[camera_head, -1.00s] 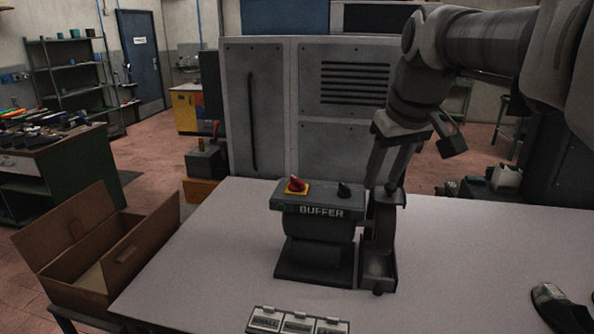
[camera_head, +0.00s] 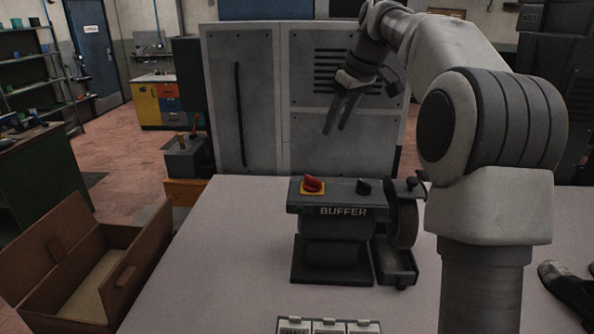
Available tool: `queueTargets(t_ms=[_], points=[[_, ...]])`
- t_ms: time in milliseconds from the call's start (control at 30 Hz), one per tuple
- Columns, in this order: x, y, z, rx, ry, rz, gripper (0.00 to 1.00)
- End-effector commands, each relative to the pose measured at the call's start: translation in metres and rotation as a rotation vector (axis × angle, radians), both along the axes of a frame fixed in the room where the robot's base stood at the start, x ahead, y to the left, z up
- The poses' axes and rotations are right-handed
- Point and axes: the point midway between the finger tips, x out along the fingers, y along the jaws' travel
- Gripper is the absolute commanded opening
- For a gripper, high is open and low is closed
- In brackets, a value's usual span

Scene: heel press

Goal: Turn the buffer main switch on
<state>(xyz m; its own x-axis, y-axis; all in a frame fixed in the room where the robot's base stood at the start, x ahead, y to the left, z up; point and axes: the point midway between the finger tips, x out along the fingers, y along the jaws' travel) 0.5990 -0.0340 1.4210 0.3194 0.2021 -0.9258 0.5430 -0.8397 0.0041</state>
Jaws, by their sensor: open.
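The buffer (camera_head: 336,235) is a dark grey machine on the table, with "BUFFER" lettered on its front edge. Its main switch (camera_head: 313,184) is a red rotary knob on a yellow plate at the left of its top. A smaller black knob (camera_head: 363,186) sits to the right on the same top. The buffing wheel (camera_head: 403,215) is at its right end, above a small tray. My gripper (camera_head: 334,132) is open and empty, above and behind the red switch, with its fingers pointing down. It appears clear of the buffer.
A light table (camera_head: 220,265) carries the buffer, with free surface to its left. A tall grey cabinet (camera_head: 264,100) stands behind. Labelled plates (camera_head: 328,326) lie at the front edge. A brown open box (camera_head: 95,270) is at left, and dark shoes (camera_head: 568,285) at right.

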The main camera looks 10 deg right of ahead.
Motion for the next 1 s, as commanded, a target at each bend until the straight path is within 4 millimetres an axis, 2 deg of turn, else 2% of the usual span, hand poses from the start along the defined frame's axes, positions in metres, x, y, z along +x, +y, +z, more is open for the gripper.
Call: queueTargets(t_ms=[233,367,800,1000], points=[[0.009,-0.003,-0.006,0.006,0.0,0.016,0.46],[0.014,0.0,-0.021,0.006,0.002,0.017,0.46],[0.043,0.02,-0.108,0.005,0.003,0.017,0.46],[0.055,0.028,-0.141,0.005,0.002,0.016,0.46]])
